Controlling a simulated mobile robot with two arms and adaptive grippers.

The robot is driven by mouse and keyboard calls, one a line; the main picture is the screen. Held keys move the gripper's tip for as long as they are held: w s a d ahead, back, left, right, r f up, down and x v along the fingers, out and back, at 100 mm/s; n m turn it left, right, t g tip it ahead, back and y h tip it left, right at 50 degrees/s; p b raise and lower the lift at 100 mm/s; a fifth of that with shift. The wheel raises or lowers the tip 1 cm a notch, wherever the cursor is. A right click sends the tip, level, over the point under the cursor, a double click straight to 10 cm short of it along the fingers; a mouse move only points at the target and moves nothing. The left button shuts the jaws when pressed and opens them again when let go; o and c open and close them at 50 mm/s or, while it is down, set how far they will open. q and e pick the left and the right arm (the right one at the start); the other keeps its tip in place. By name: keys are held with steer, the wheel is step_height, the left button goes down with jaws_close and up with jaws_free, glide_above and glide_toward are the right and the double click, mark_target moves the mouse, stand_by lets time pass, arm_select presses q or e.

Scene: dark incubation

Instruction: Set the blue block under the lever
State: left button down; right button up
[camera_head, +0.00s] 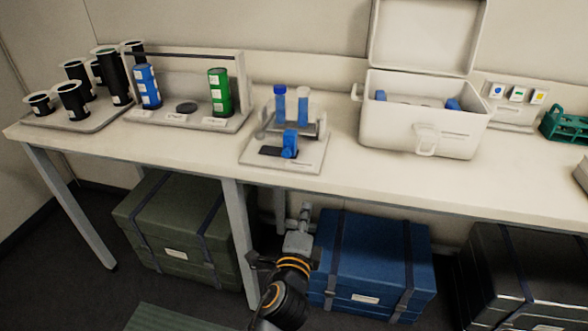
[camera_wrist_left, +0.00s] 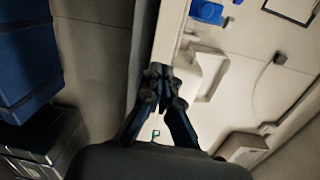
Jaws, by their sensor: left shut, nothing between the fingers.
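A small pale stand (camera_head: 285,162) sits on the bench in the middle of the head view. A blue piece (camera_head: 289,144) stands upright at its front over a dark strip. I cannot tell whether this is the blue block or part of the lever. Behind it are a blue-capped tube (camera_head: 280,103) and a white-capped tube (camera_head: 303,107). My left gripper (camera_head: 305,212) is below and in front of the bench edge, apart from the stand. In the left wrist view its black fingers (camera_wrist_left: 160,76) are together and empty. My right gripper is not in view.
An open white box (camera_head: 415,120) holds blue items to the right. A rack with a blue bottle (camera_head: 148,86) and a green bottle (camera_head: 218,92) stands left, beside black canisters (camera_head: 72,101). A blue crate (camera_head: 372,265) is under the bench. The bench front between is clear.

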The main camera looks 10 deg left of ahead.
mark_target(294, 176)
arm_select(q)
steer(key=shift+t, duration=0.5)
steer(key=r, duration=0.4)
steer(key=shift+s+a+r, duration=0.2)
steer(key=shift+s+a, duration=0.05)
steer(key=shift+w, duration=0.15)
steer(key=w, duration=0.9)
steer(key=shift+a+r, duration=0.15)
steer(key=a, duration=0.1)
steer(key=w+a+p, duration=0.1)
steer(key=a, duration=0.1)
steer(key=shift+w+r+p, duration=0.2)
steer(key=shift+r+p, duration=0.05)
steer(key=shift+p, duration=0.1)
steer(key=shift+a, duration=0.45)
